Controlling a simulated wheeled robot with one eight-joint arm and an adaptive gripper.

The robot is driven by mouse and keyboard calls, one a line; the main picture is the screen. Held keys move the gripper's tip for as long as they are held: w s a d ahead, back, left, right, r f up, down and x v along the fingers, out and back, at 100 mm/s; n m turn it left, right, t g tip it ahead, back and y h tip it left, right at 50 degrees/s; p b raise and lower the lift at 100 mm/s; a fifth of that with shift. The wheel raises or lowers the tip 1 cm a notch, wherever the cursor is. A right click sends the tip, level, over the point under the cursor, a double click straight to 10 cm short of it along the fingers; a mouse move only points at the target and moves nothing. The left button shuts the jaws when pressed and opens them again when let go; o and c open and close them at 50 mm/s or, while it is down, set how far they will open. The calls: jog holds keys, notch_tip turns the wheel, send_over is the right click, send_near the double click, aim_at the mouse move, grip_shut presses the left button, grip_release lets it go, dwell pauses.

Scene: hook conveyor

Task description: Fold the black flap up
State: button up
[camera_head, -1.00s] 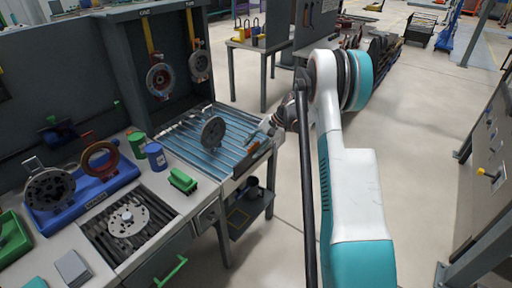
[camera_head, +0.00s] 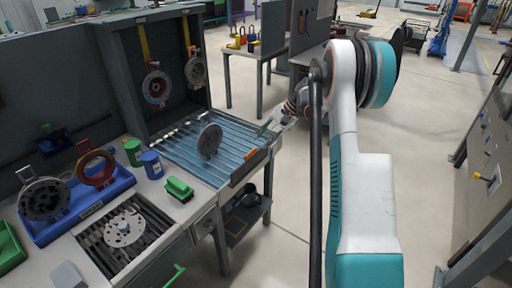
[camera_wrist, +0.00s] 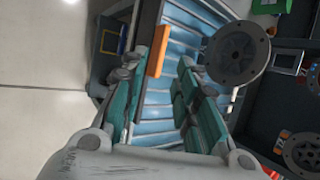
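The black flap appears as a dark strip (camera_head: 249,168) along the front edge of the blue roller conveyor (camera_head: 185,150), with an orange piece (camera_head: 251,154) at its upper edge. It seems to hang down, but its exact angle is hard to tell. In the wrist view the orange piece (camera_wrist: 157,50) lies just ahead of the left finger, beside the rollers (camera_wrist: 186,45). My gripper (camera_head: 274,122) is over the conveyor's right front corner.
A grey disc (camera_head: 209,139) stands on the rollers, also in the wrist view (camera_wrist: 238,50). Two discs hang on yellow straps in the dark cabinet (camera_head: 157,88). A green block (camera_head: 179,189) and blue can (camera_head: 152,164) stand left of the conveyor. Floor in front is clear.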

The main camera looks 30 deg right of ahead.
jog(key=shift+v, duration=1.25)
